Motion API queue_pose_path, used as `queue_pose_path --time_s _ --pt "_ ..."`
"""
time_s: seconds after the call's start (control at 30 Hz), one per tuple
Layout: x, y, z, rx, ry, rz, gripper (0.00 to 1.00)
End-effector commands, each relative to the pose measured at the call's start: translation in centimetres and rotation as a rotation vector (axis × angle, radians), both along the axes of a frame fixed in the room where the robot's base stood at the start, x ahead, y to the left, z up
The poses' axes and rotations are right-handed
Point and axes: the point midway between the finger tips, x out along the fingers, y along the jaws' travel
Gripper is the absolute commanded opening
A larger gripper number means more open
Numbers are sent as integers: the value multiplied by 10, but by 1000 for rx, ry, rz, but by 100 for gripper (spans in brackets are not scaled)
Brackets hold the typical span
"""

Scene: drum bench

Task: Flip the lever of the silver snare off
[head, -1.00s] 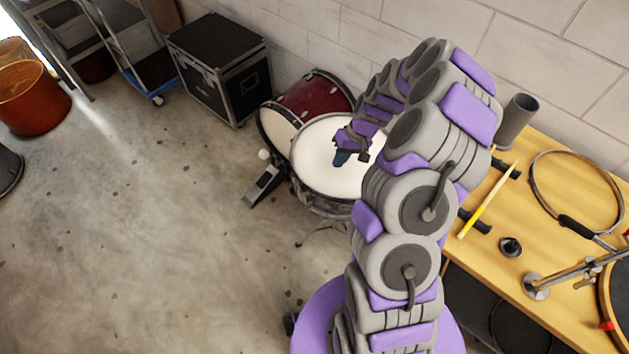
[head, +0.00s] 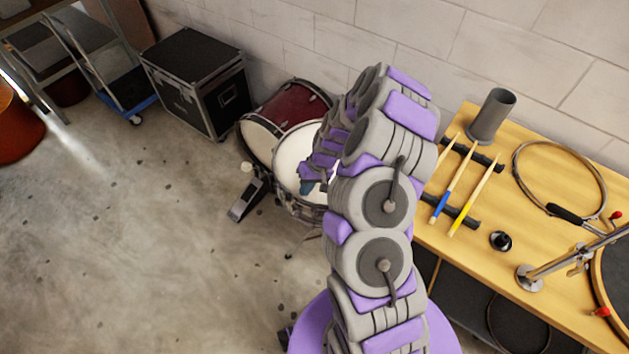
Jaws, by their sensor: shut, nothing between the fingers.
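The silver snare (head: 290,172) stands on the floor in front of the red bass drum, its white head facing up. My arm covers its right part. No lever can be made out on the visible part of its shell. My gripper (head: 308,186) is over the snare's head near its middle, small and partly hidden by my own arm. Its fingers look shut and empty. I cannot tell whether it touches the drum.
A red bass drum (head: 284,112) stands behind the snare, with a pedal (head: 248,200) on the floor to the left. A black case (head: 196,82) is by the wall. The wooden bench (head: 492,200) at right holds drumsticks (head: 455,193), a grey cup (head: 491,116) and a hoop (head: 520,170).

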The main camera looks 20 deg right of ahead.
Motion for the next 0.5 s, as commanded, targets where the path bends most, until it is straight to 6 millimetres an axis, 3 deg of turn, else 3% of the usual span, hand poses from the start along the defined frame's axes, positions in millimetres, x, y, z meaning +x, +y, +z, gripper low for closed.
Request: queue_pose_path --time_s 0.2,0.5 --pt "2 19 0 -1 -1 1 0" --pt "2 21 1 -1 -1 -2 0"
